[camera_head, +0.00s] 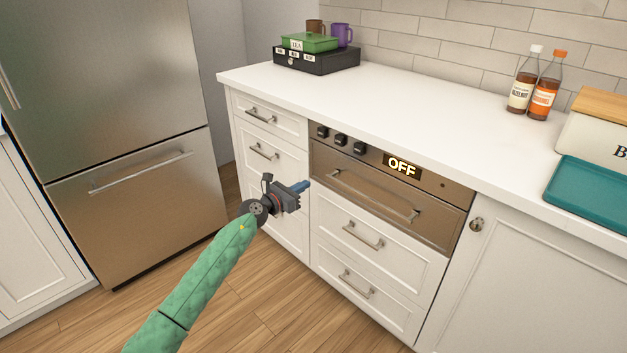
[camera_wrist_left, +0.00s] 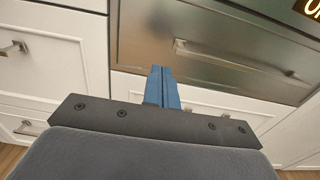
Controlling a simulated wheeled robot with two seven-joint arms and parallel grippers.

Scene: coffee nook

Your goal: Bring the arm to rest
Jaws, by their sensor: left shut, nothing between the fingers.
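My left arm (camera_head: 205,278), in a green sleeve, reaches in from the bottom left of the head view. My left gripper (camera_head: 305,185) is in front of the drawers, near the left end of the warming drawer. In the left wrist view its blue fingers (camera_wrist_left: 162,88) are together with nothing between them. It appears apart from the cabinet fronts and handles. My right gripper is not in view.
A steel drawer (camera_head: 385,190) below a panel reading OFF is closed. The white counter (camera_head: 400,105) holds a black box (camera_head: 318,62), two bottles (camera_head: 545,85) and a teal tray (camera_head: 590,195). A steel fridge (camera_head: 110,120) stands left. The wooden floor (camera_head: 270,300) is clear.

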